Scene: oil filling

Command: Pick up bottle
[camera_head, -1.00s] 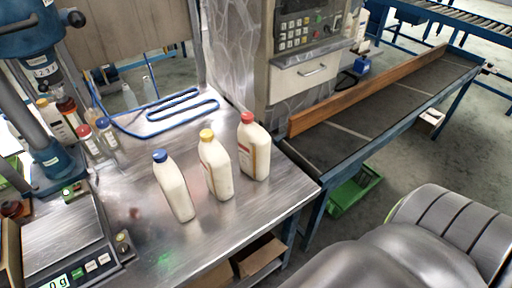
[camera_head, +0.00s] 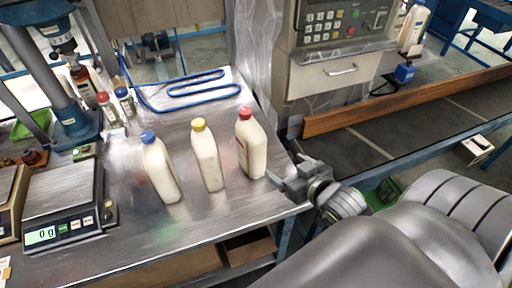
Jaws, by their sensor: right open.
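Three cream-coloured bottles stand upright in a row on the metal table (camera_head: 205,235). The blue-capped bottle (camera_head: 160,172) is on the left, the yellow-capped bottle (camera_head: 207,160) in the middle, and the red-capped bottle (camera_head: 251,150) on the right with part of its label showing. My right gripper (camera_head: 284,182) is open at the table's right edge, just right of and low beside the red-capped bottle. It appears empty. My left gripper is out of view.
A digital scale (camera_head: 62,205) reading 0 g sits at the left. A blue drill-like press (camera_head: 60,90) and small bottles (camera_head: 108,108) stand behind it. A blue looped tube (camera_head: 190,90) lies at the back. A control panel cabinet (camera_head: 335,75) and a conveyor (camera_head: 410,130) are at the right.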

